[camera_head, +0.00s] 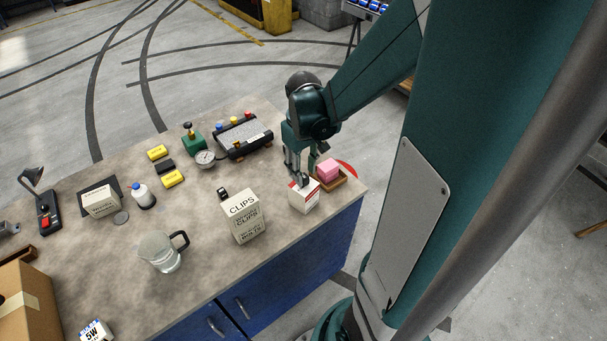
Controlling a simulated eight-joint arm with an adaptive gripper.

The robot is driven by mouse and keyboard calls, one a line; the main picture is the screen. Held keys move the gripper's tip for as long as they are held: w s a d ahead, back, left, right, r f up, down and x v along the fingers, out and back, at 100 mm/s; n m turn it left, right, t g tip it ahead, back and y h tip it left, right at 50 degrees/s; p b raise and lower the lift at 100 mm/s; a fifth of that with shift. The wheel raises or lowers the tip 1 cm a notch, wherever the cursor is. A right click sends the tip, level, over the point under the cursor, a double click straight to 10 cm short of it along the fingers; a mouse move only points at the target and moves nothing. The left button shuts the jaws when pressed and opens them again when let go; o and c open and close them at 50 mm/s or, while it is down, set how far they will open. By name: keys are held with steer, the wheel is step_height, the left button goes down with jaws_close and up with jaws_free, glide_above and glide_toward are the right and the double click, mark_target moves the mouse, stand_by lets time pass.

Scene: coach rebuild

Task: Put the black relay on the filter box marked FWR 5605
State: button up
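My gripper (301,178) points down over the right end of the workbench, with its fingertips at the top of a white box with red markings (304,199). The fingers look slightly apart, but I cannot tell whether anything is between them. The print on this box is too small to read, so I cannot confirm FWR 5605. A small black block (165,167) lies between two yellow blocks at the middle left. A smaller black piece with a pale mark (222,194) lies left of the CLIPS box. I cannot tell which of these is the relay.
The CLIPS box (243,217) and a glass jug (163,254) stand near the front edge. A pink block sits in a wooden tray (338,184) close beside the white-red box. A dial gauge (205,158) and a black-framed device (243,138) are behind. Bare benchtop (205,245) lies around the jug.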

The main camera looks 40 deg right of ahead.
mark_target(304, 176)
step_height(304, 176, up, 9)
stand_by(0.7)
stand_by(0.6)
steer(key=s+a+r+t, duration=0.3)
steer(key=a+r, duration=0.1)
steer(key=a, duration=0.5)
steer(key=s+a+r+t, duration=0.3)
steer(key=a+r+t, duration=0.1)
steer(key=a, duration=0.6)
steer(key=shift+r, duration=0.8)
steer(key=shift+s+r, duration=0.1)
